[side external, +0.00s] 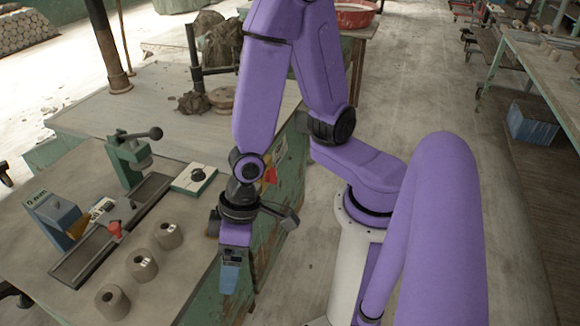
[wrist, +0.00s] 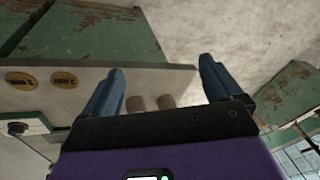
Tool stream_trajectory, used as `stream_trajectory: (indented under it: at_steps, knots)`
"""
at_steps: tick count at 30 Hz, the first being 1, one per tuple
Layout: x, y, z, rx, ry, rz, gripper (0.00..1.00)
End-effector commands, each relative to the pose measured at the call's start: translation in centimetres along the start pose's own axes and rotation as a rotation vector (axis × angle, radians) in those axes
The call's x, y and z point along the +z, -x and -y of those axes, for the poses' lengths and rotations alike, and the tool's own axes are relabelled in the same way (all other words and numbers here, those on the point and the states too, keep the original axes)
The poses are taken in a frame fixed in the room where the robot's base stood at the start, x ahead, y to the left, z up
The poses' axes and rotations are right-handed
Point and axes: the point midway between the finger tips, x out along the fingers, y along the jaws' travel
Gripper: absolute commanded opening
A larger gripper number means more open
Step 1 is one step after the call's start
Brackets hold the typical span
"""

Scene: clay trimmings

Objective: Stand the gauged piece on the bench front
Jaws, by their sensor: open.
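Several clay pieces stand on the bench (side external: 60,262). Three grey-brown tapered ones form a row: a far piece (side external: 168,235), a middle piece (side external: 141,265) and a near piece (side external: 112,302). Each shows a dark hole in its top. I cannot tell which piece is the gauged one. My gripper (side external: 229,284) points down by the bench's right edge, apart from the pieces. In the wrist view its blue fingers (wrist: 162,66) are spread with nothing held. Two blunt grey-brown shapes, likely pieces, show beyond them, a left one (wrist: 137,103) and a right one (wrist: 166,101).
Two tan oval labels (wrist: 63,80) show in the wrist view.

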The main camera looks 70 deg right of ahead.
Motion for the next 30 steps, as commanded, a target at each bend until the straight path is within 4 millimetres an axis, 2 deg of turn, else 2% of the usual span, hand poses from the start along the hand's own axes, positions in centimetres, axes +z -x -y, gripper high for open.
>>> stream_trajectory:
  at_steps: [1,5,9,15,20,30]
  knots:
    - [0.7,1.9,0.1,-0.025,0.067,0.028,0.93]
    - [3.1,6.3,-1.0,-0.035,0.268,0.118,0.93]
    - [5.6,10.8,-3.6,0.007,0.466,0.187,0.93]
    - [7.7,15.0,-7.2,0.097,0.631,0.246,0.93]
    - [8.3,16.1,-8.2,0.129,0.671,0.263,0.93]
    - [8.3,16.1,-8.3,0.131,0.670,0.267,0.93]
